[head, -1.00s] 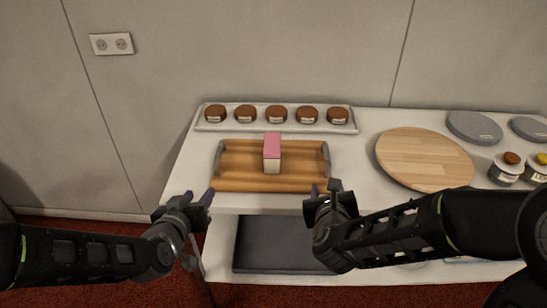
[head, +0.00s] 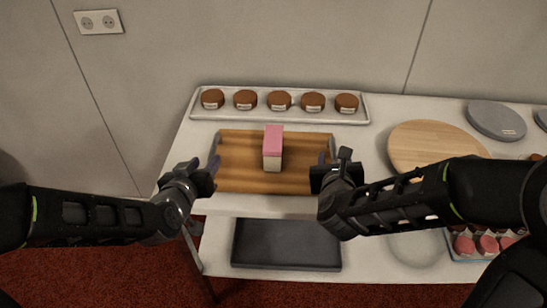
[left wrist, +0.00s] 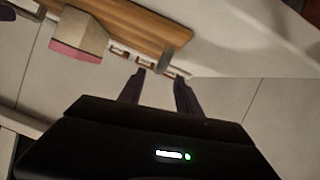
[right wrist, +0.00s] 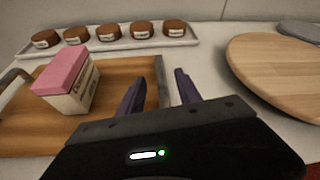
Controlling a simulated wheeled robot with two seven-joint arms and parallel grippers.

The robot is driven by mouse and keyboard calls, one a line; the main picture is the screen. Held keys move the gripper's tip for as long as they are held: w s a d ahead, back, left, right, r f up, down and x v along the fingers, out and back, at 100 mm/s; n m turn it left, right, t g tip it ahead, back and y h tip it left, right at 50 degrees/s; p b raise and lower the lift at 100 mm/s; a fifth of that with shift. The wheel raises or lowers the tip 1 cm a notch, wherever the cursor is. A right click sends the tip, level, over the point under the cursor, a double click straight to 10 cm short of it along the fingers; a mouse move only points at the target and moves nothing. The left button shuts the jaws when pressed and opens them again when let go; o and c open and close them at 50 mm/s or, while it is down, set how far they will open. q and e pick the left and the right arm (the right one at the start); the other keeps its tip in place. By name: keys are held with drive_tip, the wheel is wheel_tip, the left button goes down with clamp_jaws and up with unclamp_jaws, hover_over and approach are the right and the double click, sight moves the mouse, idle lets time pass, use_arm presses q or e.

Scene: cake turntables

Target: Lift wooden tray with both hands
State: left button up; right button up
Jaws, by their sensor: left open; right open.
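The wooden tray (head: 230,178) lies on the white table with a grey handle at each short end. A pink-topped box (head: 273,150) stands on it near the middle. My left gripper (head: 207,172) is open at the tray's left end; in the left wrist view its fingertips (left wrist: 160,76) are close to the grey handle (left wrist: 177,56). My right gripper (head: 333,163) is open at the right end; in the right wrist view its fingers (right wrist: 158,88) appear on either side of the right handle (right wrist: 163,76). Contact cannot be told at either end.
A white tray (head: 228,117) with several brown cakes stands behind the wooden tray. A round wooden board (head: 430,146) lies to the right, with a grey turntable (head: 496,120) beyond. A dark tray (head: 286,245) and pink items (head: 487,244) sit on the lower shelf.

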sight(211, 155)
use_arm(q)
drive_tip(key=x, duration=0.7)
drive_tip(key=shift+w+f, duration=0.1)
drive_tip(key=shift+w, duration=0.1)
use_arm(e)
drive_tip(key=x, duration=0.7)
drive_tip(key=shift+w+f, duration=0.15)
drive_tip(key=shift+w, duration=0.1)
use_arm(q)
drive_tip(key=shift+c, duration=0.4)
use_arm(e)
drive_tip(key=shift+c, duration=0.3)
use_arm(q)
clamp_jaws()
use_arm(e)
clamp_jaws()
use_arm(q)
drive_tip(key=shift+d, duration=0.1)
